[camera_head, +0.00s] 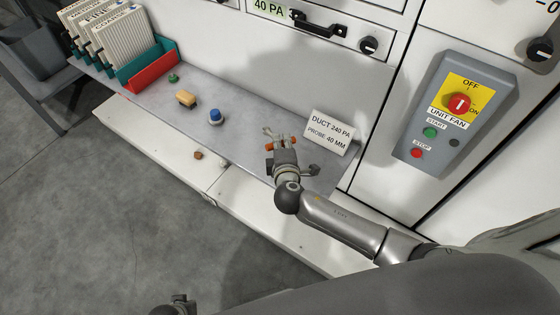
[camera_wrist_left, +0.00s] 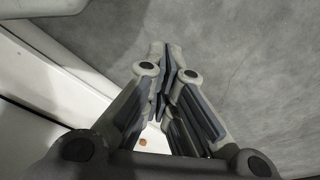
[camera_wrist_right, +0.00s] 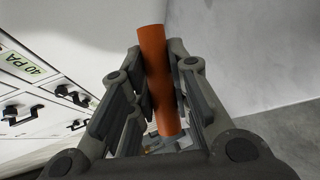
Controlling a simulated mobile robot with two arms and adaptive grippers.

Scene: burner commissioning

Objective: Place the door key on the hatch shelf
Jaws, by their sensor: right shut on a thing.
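My right gripper (camera_head: 281,148) is shut on an orange bar, which I take to be the door key's handle (camera_head: 269,147). The bar sticks out on both sides of the fingers and also shows in the right wrist view (camera_wrist_right: 156,80). A small pale metal part shows beside it, too small to make out. The gripper is over the right end of a long grey metal shelf (camera_head: 240,145) along the white cabinet, probably the hatch shelf. I cannot tell whether the key touches the shelf. My left gripper (camera_wrist_left: 165,60) is shut and empty, with its fingers together.
A sign (camera_head: 330,132) stands just right of the right gripper. A blue knob-like piece (camera_head: 215,117), a tan block (camera_head: 186,98) and a green piece (camera_head: 173,78) lie along the shelf. A teal and red rack (camera_head: 150,70) holds panels. A fan control box (camera_head: 450,115) is at right.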

